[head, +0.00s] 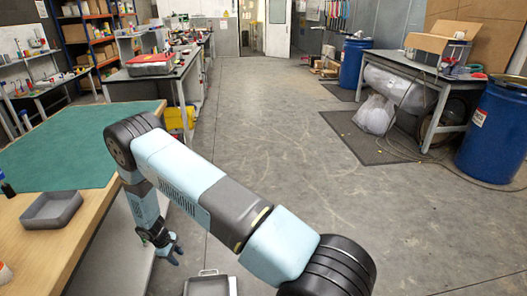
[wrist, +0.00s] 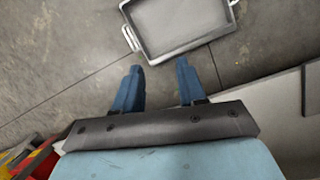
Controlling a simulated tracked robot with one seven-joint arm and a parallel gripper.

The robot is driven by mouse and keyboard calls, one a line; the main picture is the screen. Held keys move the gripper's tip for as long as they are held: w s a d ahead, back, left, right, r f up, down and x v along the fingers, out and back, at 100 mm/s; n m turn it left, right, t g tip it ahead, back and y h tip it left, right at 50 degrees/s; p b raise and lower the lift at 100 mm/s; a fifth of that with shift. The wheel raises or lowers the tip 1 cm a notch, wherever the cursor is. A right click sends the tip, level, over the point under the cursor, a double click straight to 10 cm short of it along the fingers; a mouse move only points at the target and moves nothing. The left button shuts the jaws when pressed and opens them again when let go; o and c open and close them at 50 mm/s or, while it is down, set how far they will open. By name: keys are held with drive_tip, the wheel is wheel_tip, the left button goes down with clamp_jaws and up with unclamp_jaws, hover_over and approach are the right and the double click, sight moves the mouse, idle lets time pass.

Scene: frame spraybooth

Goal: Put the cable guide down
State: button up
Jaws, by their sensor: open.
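My gripper (head: 173,252) hangs low beside the front side of the wooden workbench. In the wrist view, the two blue fingers of my gripper (wrist: 159,68) are apart, with only bare floor showing between them. I cannot make out a cable guide in either view. A grey shallow tray with a handle (wrist: 127,37) lies on the floor beyond the fingertips and looks empty in the part that shows.
The workbench (head: 95,207) at left carries a green mat (head: 75,145) and a dark grey open tray (head: 52,210). A dark bottle (head: 6,187) stands at its left edge. Blue drums (head: 497,130) and a side table (head: 425,77) stand at right.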

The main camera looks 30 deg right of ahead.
drive_tip(key=w+d+r+m+t+y, duration=0.1)
drive_tip(key=w+d+r, duration=0.1)
drive_tip(key=r, duration=1.1)
drive_tip(key=w+d+r+m, duration=0.2)
drive_tip(key=d+r, duration=0.1)
drive_tip(key=r, duration=0.9)
drive_tip(key=s+d+r+m+t+y, duration=0.1)
drive_tip(key=s+d+r, duration=0.25)
drive_tip(key=r, duration=0.65)
drive_tip(key=s+d+r+m+t, duration=0.15)
drive_tip(key=d+r, duration=0.25)
drive_tip(key=r, duration=0.7)
drive_tip(key=s+d+r+m, duration=0.1)
drive_tip(key=s+d+r, duration=0.3)
drive_tip(key=s+r, duration=0.35)
drive_tip(key=s+d+r+m, duration=0.2)
drive_tip(key=s+d+r, duration=0.1)
drive_tip(key=s+r, duration=0.45)
drive_tip(key=s+d+r+m+t, duration=0.1)
drive_tip(key=s+d+r, duration=0.1)
drive_tip(key=s, duration=0.6)
drive_tip(key=s+d+r+m+t+y, duration=0.1)
drive_tip(key=s+d+r, duration=0.1)
drive_tip(key=s, duration=0.7)
drive_tip(key=shift+s+r+t, duration=0.15)
drive_tip(key=shift+r+t, duration=0.15)
drive_tip(key=shift+t, duration=0.05)
drive_tip(key=shift+a, duration=0.1)
